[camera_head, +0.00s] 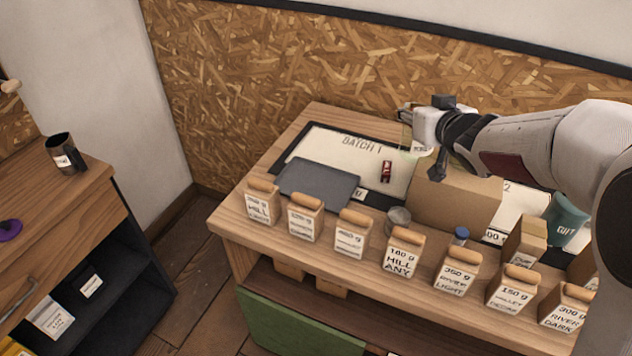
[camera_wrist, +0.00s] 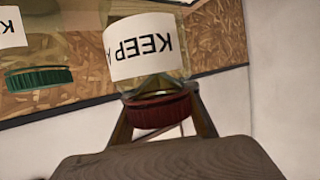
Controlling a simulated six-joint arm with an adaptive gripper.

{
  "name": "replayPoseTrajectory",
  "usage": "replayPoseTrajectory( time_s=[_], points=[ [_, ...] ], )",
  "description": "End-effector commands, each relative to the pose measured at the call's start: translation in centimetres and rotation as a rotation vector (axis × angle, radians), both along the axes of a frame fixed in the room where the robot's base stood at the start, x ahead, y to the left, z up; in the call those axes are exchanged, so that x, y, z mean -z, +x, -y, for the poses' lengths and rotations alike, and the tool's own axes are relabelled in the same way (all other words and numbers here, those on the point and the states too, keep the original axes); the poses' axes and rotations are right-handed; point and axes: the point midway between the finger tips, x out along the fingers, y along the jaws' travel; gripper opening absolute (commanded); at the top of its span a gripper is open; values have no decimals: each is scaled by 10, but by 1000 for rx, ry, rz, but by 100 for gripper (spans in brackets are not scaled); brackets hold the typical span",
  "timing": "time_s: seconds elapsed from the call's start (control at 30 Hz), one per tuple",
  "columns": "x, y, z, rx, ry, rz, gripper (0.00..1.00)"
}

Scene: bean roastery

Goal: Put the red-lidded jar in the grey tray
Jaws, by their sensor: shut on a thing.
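The red-lidded jar (camera_wrist: 152,75) is clear glass with a white label whose visible word, KEEP, appears upside down in the wrist view. My gripper (camera_wrist: 162,118) is shut on it at its dark red lid (camera_wrist: 160,110). In the head view my gripper (camera_head: 412,122) is at the back of the bench, above the pale batch mat, and the jar is only a faint pale shape there. The grey tray (camera_head: 318,185) lies flat on the left part of the mat, left of my gripper, and looks empty.
Labelled bags (camera_head: 352,235) line the bench's front edge. A cardboard box (camera_head: 455,200) stands below my arm. A small dark red item (camera_head: 386,172) lies on the mat right of the tray. A green-lidded jar (camera_wrist: 40,78) shows in the wrist view.

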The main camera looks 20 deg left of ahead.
Motion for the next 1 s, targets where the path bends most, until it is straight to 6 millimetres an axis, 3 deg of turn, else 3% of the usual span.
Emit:
replayPoseTrajectory(
  time_s=[0.33,0.7,1.0],
  points=[
    [30,9,-89,-162,-7,-4,0],
    [70,1,-178,-329,-13,-10,0],
    [91,-8,-216,-405,-17,-15,0]
  ],
)
